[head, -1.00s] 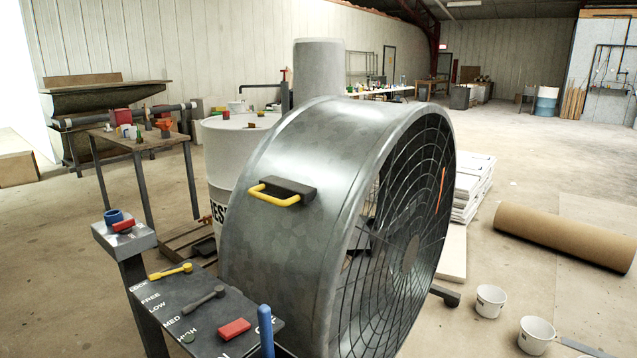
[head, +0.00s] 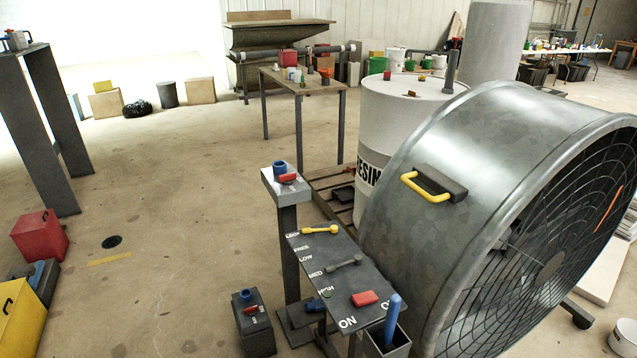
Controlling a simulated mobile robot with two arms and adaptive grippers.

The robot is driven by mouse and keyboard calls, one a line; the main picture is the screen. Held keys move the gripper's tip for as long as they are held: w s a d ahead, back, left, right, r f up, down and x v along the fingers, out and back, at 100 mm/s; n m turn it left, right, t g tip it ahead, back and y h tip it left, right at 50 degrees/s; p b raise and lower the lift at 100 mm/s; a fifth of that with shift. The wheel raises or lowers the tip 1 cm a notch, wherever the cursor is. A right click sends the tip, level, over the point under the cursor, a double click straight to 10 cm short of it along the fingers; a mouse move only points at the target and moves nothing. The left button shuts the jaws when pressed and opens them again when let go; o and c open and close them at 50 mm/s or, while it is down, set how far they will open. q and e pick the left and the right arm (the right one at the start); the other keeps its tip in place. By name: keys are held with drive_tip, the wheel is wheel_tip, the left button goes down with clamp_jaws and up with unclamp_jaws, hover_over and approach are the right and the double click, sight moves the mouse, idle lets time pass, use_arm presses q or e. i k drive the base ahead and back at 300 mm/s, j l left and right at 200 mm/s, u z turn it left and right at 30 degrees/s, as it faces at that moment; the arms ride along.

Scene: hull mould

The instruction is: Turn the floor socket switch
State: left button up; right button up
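A low dark box (head: 256,335) stands on the floor left of the fan's control panel. It has a blue round socket (head: 246,294) on top and a small red switch (head: 251,309) beside it. A second socket box (head: 268,184) sits on a post, with a blue socket (head: 279,167) and a red switch (head: 288,178). Both switches are too small to read their positions. Neither of my grippers is in view.
The sloping control panel (head: 325,262) with a yellow lever (head: 320,230) and a red rocker (head: 364,298) stands beside the large metal fan (head: 415,235). A red box (head: 40,237) and yellow box (head: 22,325) lie at left. The floor between is mostly clear.

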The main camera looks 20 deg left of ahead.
sight(251, 312)
drive_tip(key=u, duration=1.35)
drive_tip(key=i+j+z, duration=0.2)
drive_tip(key=z, duration=1.45)
drive_tip(key=j+z, duration=0.25)
drive_tip(key=j, duration=0.25)
drive_tip(key=j+z, duration=0.25)
drive_tip(key=j, duration=0.25)
drive_tip(key=j+z, duration=0.3)
drive_tip(key=j, duration=0.25)
drive_tip(key=j+z, duration=0.25)
drive_tip(key=j, duration=0.2)
drive_tip(key=k+j+z, duration=0.25)
drive_tip(key=j, duration=0.2)
drive_tip(key=k+j+z, duration=0.25)
drive_tip(key=j, duration=0.2)
drive_tip(key=i+j, duration=0.05)
drive_tip(key=i, duration=0.05)
